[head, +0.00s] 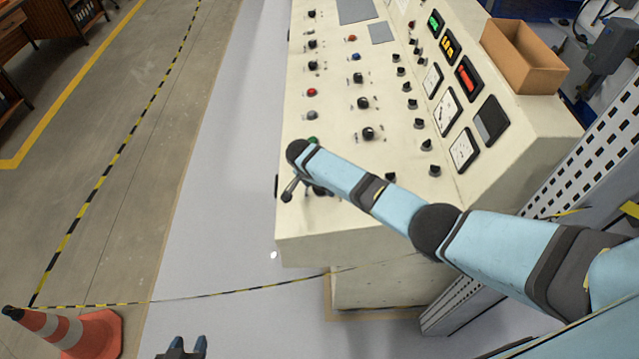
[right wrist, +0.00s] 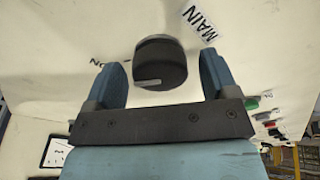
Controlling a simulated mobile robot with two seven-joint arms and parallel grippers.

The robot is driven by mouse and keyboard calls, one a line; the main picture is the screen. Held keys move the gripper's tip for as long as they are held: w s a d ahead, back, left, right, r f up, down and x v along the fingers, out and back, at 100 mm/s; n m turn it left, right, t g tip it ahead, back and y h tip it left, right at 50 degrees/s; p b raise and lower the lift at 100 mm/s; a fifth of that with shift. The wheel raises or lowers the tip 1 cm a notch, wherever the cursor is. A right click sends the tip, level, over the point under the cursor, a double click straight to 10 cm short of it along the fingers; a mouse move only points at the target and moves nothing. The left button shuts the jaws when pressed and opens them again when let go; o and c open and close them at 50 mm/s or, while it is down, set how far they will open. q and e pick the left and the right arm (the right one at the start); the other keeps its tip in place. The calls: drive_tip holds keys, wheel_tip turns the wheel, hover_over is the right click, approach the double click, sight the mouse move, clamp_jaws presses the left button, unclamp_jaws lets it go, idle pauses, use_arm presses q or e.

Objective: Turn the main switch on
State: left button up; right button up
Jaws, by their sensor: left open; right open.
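The main switch (right wrist: 160,65) is a round black knob with a white pointer line, next to a MAIN label (right wrist: 200,22) in the right wrist view. A partly hidden, upside-down ON label is to its left; the pointer line lies toward the knob's lower left. My right gripper (right wrist: 162,78) is open, with one blue finger on each side of the knob. I cannot tell whether the fingers touch it. In the head view my right arm hides most of the switch area. My left gripper (head: 185,347) is open and empty at the bottom edge, away from the console.
The cream console (head: 330,240) carries several knobs, buttons and gauges. A cardboard box (head: 522,55) sits on its upper right. A perforated metal frame (head: 575,170) stands to the right.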

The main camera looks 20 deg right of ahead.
drive_tip(key=b+v, duration=0.1)
drive_tip(key=v, duration=1.2)
drive_tip(key=shift+r, duration=0.4)
drive_tip(key=shift+a, duration=0.1)
